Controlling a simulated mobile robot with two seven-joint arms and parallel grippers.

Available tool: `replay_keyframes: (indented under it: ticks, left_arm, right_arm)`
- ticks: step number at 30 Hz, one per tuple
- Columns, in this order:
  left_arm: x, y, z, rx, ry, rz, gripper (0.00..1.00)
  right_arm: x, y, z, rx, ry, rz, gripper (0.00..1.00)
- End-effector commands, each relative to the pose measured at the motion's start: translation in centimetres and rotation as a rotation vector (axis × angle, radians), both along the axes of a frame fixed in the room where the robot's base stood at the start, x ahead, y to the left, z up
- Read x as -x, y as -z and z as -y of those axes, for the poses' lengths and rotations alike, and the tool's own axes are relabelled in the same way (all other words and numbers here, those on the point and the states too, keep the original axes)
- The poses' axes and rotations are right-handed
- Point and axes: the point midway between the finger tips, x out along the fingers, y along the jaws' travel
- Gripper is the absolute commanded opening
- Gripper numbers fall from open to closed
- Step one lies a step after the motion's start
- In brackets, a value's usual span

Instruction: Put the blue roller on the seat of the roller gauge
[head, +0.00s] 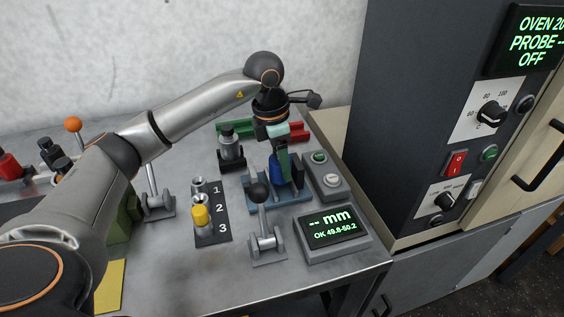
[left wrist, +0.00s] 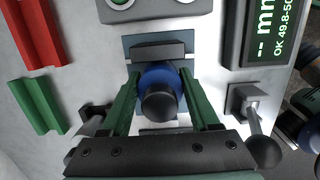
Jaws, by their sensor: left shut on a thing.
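The blue roller (head: 277,171) is between the green fingers of my left gripper (head: 283,163). In the left wrist view the roller (left wrist: 157,75) has a dark round knob facing the camera, and the fingers (left wrist: 160,98) close on it from both sides. The roller gauge (head: 262,201) has a blue base, which also shows in the left wrist view (left wrist: 130,45). The roller is over the middle of the base, between its blocks. The fingers and roller hide the seat, so I cannot tell whether the roller touches it. My right gripper is out of view.
The gauge display (head: 332,227) reads "-- mm". A lever with a black knob (head: 258,192) stands just in front of the gauge. A button box (head: 324,175) is to its right, red and green rails (head: 298,131) behind, and a numbered strip (head: 216,218) to its left.

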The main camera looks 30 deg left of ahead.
Motion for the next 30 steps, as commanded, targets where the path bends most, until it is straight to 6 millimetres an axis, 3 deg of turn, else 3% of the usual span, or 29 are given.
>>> replay_keyframes:
  ticks: [11, 12, 20, 30]
  left_arm:
    - [-0.05, 0.59, -0.01, 0.0, 0.0, 0.005, 0.0]
    - [-0.01, 0.64, -0.02, 0.0, 0.0, 0.003, 0.64]
    - [0.0, 0.59, -0.02, 0.001, 0.0, 0.002, 0.92]
    - [-0.01, -0.16, -0.05, 0.001, 0.0, 0.004, 0.92]
  right_arm:
    - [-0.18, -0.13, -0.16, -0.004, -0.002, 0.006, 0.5]
    - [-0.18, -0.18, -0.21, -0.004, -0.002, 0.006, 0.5]
    - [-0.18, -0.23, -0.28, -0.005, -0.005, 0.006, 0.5]
    - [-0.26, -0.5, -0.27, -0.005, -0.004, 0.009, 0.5]
